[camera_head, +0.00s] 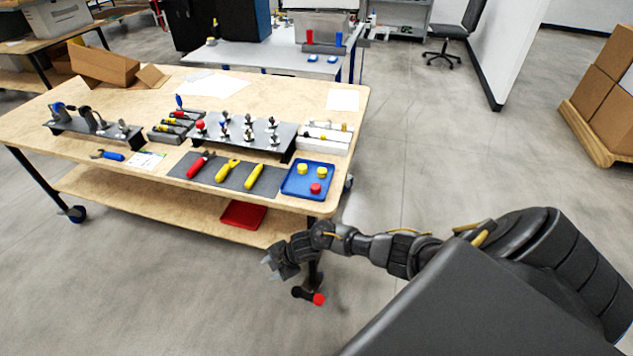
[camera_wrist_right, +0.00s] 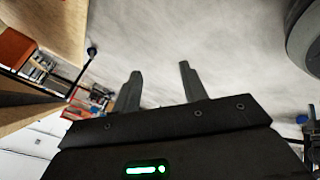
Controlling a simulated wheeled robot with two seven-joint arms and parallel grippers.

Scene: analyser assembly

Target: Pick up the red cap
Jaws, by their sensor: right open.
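A red cap (camera_head: 315,188) sits in the blue tray (camera_head: 290,190) at the front right corner of the wooden table, next to two yellow caps (camera_head: 302,169). My right gripper (camera_head: 268,264) is below the tabletop height, in front of the table's right front leg and apart from the tray. In the right wrist view my right gripper (camera_wrist_right: 160,76) has its two fingers apart with nothing between them. The red cap cannot be made out in that view. My left gripper is not in view.
The wooden table (camera_head: 230,88) carries a rack (camera_head: 240,137) and a grey mat with hand tools (camera_head: 225,175) left of the tray. A red tray (camera_head: 243,214) lies on its lower shelf.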

